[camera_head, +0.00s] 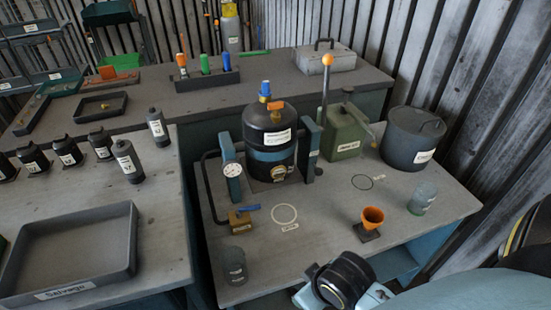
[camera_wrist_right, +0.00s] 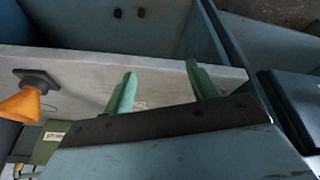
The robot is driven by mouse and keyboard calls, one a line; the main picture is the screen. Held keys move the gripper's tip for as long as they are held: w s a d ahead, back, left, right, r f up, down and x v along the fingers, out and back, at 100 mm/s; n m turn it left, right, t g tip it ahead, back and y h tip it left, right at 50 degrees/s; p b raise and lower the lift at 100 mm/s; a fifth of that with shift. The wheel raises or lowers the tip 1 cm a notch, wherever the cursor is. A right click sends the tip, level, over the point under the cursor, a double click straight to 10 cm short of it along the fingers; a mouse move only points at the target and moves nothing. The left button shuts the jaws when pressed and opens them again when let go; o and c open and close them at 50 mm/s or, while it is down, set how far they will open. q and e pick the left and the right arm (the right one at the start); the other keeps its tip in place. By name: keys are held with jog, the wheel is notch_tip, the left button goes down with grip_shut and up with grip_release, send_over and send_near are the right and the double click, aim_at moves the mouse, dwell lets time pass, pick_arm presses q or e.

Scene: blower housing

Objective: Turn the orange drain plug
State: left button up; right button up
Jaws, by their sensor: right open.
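No part in view is clearly the drain plug. An orange funnel-shaped piece (camera_head: 372,217) stands on a dark square base at the front right of the bench; it also shows at the left of the right wrist view (camera_wrist_right: 20,105). A small orange part sits under the blue cap on top of the black blower housing (camera_head: 270,135). My right gripper (camera_wrist_right: 160,70) is open and empty, its two green fingers apart over the bench edge. In the head view my right wrist is at the front edge, left of and nearer than the orange funnel. My left gripper is out of view.
On the bench (camera_head: 325,195) are a brass valve with a blue handle (camera_head: 240,218), a gauge (camera_head: 232,170), a green box (camera_head: 343,135) with an orange-topped lever, a grey pot (camera_head: 412,135) and a glass jar (camera_head: 423,198). The bench middle is mostly clear. A tray (camera_head: 68,285) lies left.

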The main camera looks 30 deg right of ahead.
notch_tip(320, 180, up, 4)
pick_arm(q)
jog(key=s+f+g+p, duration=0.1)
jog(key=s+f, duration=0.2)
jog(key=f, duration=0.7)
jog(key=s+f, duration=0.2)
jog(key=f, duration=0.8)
pick_arm(e)
jog(key=m+t+h, duration=0.4)
jog(key=t, duration=1)
send_near(276, 105)
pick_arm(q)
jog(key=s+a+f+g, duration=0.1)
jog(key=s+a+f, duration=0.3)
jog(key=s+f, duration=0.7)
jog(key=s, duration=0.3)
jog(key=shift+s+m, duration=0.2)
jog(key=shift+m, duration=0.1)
pick_arm(e)
jog(key=x, duration=1)
jog(key=shift+w+d+r, duration=0.1)
jog(key=shift+w, duration=0.2)
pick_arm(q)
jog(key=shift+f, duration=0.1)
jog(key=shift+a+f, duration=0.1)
pick_arm(e)
jog(key=shift+m+g, duration=0.3)
jog(key=c, duration=1)
